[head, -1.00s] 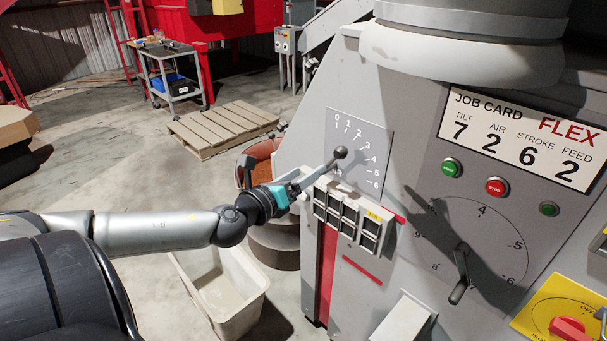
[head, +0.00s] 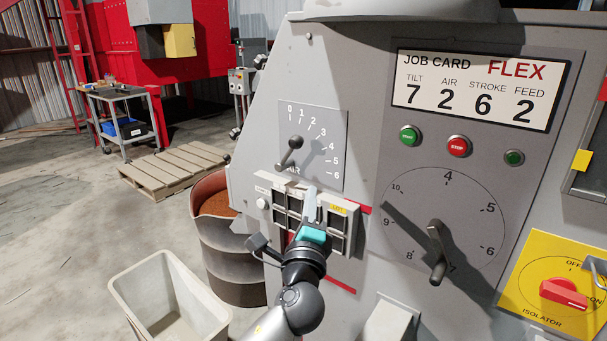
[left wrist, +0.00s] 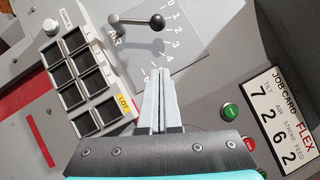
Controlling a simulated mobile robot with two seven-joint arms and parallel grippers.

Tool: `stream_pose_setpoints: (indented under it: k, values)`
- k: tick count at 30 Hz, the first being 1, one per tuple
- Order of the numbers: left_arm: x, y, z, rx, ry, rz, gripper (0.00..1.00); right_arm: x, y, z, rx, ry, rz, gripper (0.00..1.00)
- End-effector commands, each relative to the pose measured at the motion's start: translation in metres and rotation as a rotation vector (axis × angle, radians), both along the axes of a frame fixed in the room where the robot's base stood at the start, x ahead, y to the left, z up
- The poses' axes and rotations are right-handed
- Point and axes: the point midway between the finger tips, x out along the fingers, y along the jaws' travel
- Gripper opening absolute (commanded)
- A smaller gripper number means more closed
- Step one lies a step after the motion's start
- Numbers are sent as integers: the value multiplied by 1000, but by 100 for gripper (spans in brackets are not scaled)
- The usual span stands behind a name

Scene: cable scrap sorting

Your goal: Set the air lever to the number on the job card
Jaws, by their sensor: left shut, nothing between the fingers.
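The air lever (head: 296,142) is a dark ball knob on a short stem, on a grey plate (head: 335,112) numbered 0 to 6. In the left wrist view the lever's knob (left wrist: 157,22) points toward the low numbers, around 1 to 2; its exact setting is hard to tell. The job card (head: 478,90) reads TILT 7, AIR 2, STROKE 6, FEED 2; it also shows in the left wrist view (left wrist: 277,108). My right gripper is out of view.
A panel of dark square windows (head: 337,243) juts out beneath the lever plate. Right of it are a large dial with a handle (head: 436,250), push buttons (head: 458,146) and a red isolator switch (head: 565,293). A pale bin (head: 125,290) and rusty drum (head: 228,245) stand left.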

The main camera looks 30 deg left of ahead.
Motion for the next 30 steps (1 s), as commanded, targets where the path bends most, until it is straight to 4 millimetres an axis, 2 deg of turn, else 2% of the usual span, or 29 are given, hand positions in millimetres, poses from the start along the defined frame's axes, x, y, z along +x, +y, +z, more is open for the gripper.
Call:
stream_pose_setpoints:
  k: [8, 23, 24, 30]
  values:
    - [17, 5, 7, -12, -13, 5, 0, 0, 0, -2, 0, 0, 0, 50]
    - [91, 44, 24, -13, -11, 6, 0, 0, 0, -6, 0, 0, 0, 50]
    - [91, 52, 27, -11, -10, 7, 0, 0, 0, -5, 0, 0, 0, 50]
    - [97, 73, 36, -13, -9, 6, 0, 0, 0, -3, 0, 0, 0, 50]
